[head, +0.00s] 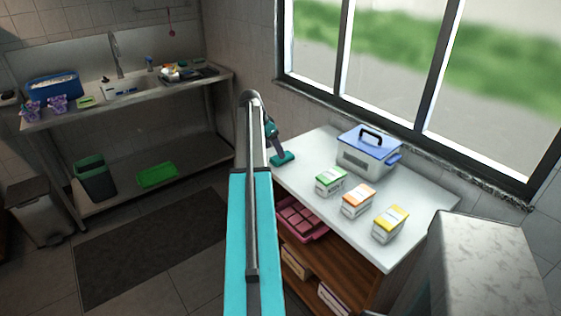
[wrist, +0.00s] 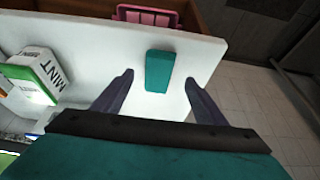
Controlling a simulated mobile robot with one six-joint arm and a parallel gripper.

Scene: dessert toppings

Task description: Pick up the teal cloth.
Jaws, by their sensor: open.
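The teal cloth (wrist: 159,72) is a small folded block lying flat on the white counter, close to the counter's edge. It also shows in the head view (head: 283,159), just below my gripper (head: 271,133). In the wrist view my gripper (wrist: 158,84) has its two dark fingers spread wide apart. The cloth lies between and a little beyond the fingertips, and nothing is held. The gap in height between fingertips and cloth is hard to judge.
A green-topped mint box (wrist: 36,75) stands left of the cloth in the wrist view. On the counter (head: 315,147) are also an orange box (head: 358,200), a yellow box (head: 390,225) and a blue-lidded container (head: 367,153). A pink tray (head: 301,219) sits on the shelf below.

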